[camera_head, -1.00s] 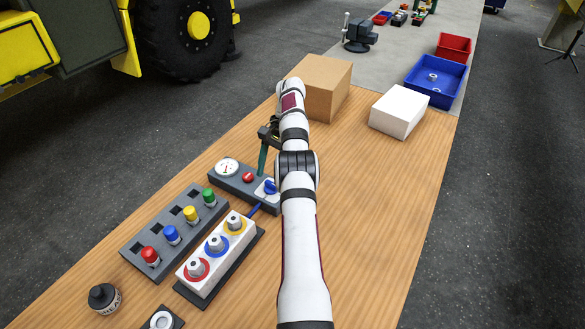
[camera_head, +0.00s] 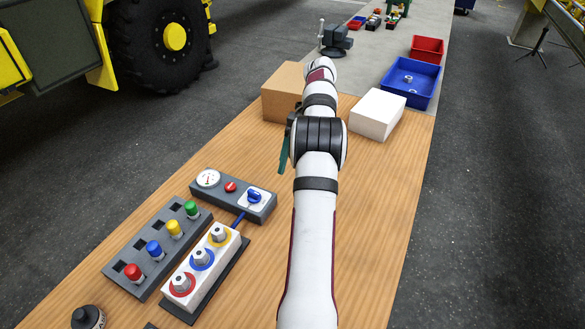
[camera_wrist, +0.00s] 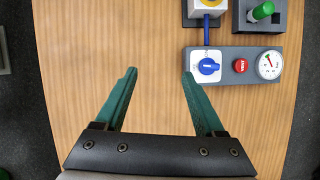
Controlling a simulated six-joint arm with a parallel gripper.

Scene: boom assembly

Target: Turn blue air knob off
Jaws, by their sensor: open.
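The blue air knob (camera_head: 254,195) sits on a white plate at the right end of a grey control panel (camera_head: 228,203). In the wrist view the blue knob (camera_wrist: 208,66) is at the upper right, just beyond the tip of the right finger and apart from it. My gripper (camera_wrist: 159,72) is open, with two green fingers spread over bare wood and nothing between them. In the head view my arm largely hides the gripper; a green finger (camera_head: 285,152) shows beside the arm, behind and right of the panel.
On the panel are a red button (camera_head: 231,187) and a round gauge (camera_head: 208,178). A blue hose (camera_head: 239,218) joins the panel to a white block (camera_head: 203,262) with ringed fittings. A grey rack (camera_head: 157,254) holds coloured plugs. A cardboard box (camera_head: 283,92) and a white box (camera_head: 377,114) stand farther back.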

